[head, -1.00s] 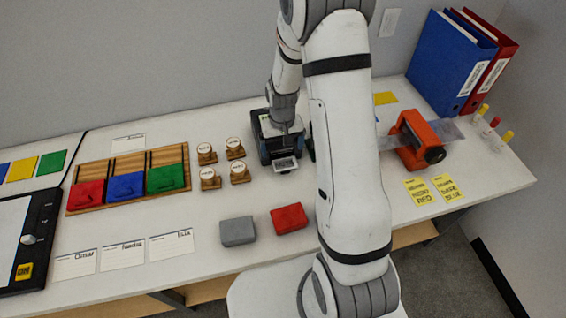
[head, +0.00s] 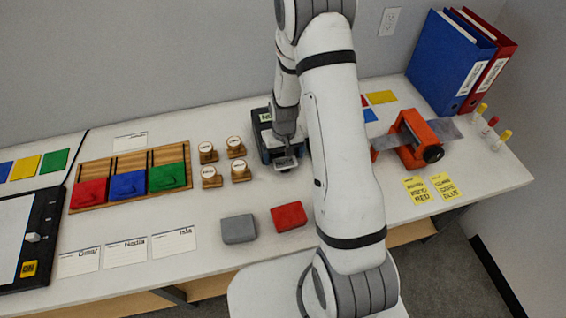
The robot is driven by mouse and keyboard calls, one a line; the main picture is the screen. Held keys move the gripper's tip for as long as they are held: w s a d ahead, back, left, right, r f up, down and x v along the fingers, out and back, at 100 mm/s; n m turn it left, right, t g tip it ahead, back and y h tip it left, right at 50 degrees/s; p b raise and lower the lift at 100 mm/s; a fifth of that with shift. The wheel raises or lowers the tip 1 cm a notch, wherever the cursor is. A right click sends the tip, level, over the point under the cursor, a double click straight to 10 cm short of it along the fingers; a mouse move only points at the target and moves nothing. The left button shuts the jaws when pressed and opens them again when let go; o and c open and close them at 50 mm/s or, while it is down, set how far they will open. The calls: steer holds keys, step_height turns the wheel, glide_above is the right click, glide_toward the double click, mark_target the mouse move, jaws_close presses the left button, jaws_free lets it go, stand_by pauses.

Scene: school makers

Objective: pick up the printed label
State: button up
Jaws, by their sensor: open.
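The dark label printer (head: 262,140) stands on the table behind the arm, with a light patch of lettering on its top. A small pale printed label (head: 285,163) shows at its front; its print is too small to read. My gripper (head: 287,148) is open and points down over the front of the printer, right by the label. The fingertips are small and partly lost against the dark printer. I cannot tell whether they touch the label or stand around it.
Several stamps (head: 236,147) stand left of the printer. A wooden tray (head: 128,164) holds red, blue and green blocks. A grey block (head: 238,229) and a red block (head: 289,216) lie in front. An orange device (head: 412,140) stands right, before upright binders (head: 452,62).

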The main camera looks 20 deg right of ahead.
steer(key=shift+f, duration=0.2)
stand_by(0.5)
steer(key=c, duration=1.1)
